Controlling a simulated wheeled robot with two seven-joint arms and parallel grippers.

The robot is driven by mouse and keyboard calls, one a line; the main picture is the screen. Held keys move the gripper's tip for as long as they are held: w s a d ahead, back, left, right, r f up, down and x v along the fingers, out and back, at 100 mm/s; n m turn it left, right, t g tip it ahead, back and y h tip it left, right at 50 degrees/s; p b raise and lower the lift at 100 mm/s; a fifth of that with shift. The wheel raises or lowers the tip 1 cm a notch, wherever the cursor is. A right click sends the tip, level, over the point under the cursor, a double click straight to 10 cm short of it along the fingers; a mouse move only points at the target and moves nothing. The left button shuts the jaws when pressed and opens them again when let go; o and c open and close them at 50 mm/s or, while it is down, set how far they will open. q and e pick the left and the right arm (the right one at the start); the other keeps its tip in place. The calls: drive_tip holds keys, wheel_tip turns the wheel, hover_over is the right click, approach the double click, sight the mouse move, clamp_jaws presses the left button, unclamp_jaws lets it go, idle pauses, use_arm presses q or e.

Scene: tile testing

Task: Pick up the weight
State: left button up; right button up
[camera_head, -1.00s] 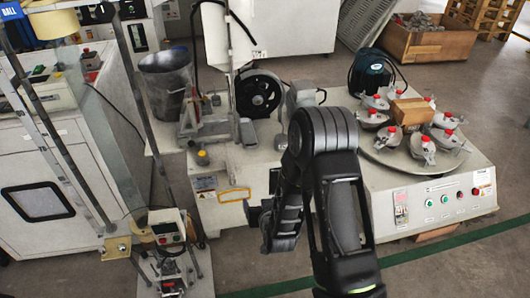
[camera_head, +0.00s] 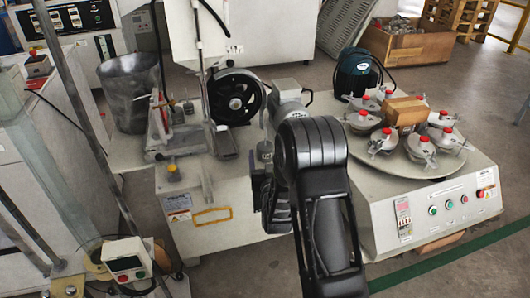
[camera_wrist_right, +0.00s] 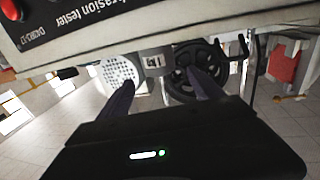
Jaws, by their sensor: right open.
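A small grey metal cylinder on a thin upright stem, which looks like the weight (camera_head: 265,151), is at the right front edge of the white abrasion machine (camera_head: 208,212). My right gripper (camera_head: 262,178) is just below and in front of it in the head view, partly hidden by my own arm. In the right wrist view my right gripper (camera_wrist_right: 163,88) has its two fingers spread with nothing between them. I cannot make out the weight for certain in that view. My left gripper is not in view.
A black handwheel (camera_head: 236,97) and a grey motor (camera_head: 288,100) stand behind the weight. On the right is a round turntable (camera_head: 366,158) with several red-capped metal holders and a cardboard box (camera_head: 406,112). A metal bucket (camera_head: 131,92) is at the left.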

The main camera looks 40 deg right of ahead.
sight(266, 151)
drive_tip(key=shift+w+d, duration=0.15)
drive_tip(key=shift+w, duration=0.1)
drive_tip(key=b+x, duration=0.1)
drive_tip(key=x, duration=0.1)
drive_tip(key=b+x, duration=0.1)
drive_tip(key=x, duration=0.1)
drive_tip(key=shift+w+d+f, duration=0.15)
drive_tip(key=shift+w+f, duration=0.05)
drive_tip(key=shift+w, duration=0.15)
drive_tip(key=shift+w+d+r, duration=0.1)
drive_tip(key=shift+w+d, duration=0.05)
drive_tip(key=shift+w, duration=0.05)
clamp_jaws()
idle(0.9)
